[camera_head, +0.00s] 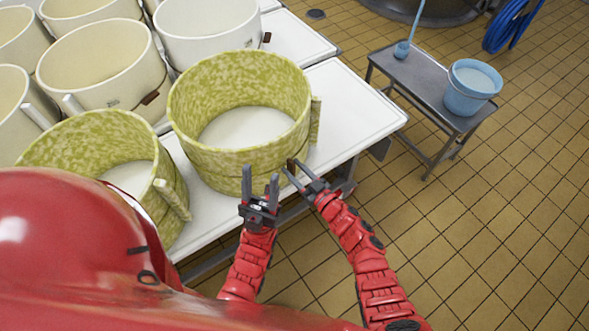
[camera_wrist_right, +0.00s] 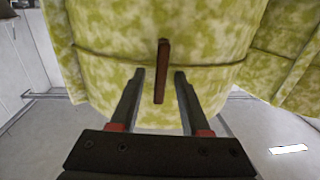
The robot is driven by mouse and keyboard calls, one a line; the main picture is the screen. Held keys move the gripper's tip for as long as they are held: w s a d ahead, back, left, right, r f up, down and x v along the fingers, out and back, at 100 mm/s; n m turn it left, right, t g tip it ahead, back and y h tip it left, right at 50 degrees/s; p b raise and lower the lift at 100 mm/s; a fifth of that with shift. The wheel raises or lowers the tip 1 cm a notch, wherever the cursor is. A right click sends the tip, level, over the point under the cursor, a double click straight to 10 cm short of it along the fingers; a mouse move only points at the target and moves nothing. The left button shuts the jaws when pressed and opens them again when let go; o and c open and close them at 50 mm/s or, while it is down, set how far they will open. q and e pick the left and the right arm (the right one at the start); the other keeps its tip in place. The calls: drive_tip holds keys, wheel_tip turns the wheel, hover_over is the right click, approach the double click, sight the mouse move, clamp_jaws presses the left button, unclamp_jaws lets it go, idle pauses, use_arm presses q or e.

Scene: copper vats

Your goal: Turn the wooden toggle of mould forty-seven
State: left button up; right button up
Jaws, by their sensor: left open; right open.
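A round, green-mottled mould (camera_head: 225,160) stands on a white table, open at the top with a pale floor inside. No number is readable on it. Its brown wooden toggle (camera_wrist_right: 162,65) stands upright on the wall across a thin cord in the right wrist view; it is small and partly hidden in the head view (camera_head: 291,166). My right gripper (camera_wrist_right: 159,73) is open, its fingers on either side of the toggle's lower part, with gaps on both sides. It also shows in the head view (camera_head: 293,168). My left gripper (camera_head: 260,174) is open and empty, in front of the mould.
A second green-mottled mould (camera_head: 85,132) stands to the left, and several cream moulds (camera_head: 105,62) behind. The white table (camera_head: 350,105) is bare at right. A metal bench (camera_head: 415,80) holds a blue bucket (camera_head: 462,103). Tiled floor (camera_head: 500,210) is clear.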

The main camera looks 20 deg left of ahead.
clamp_jaws()
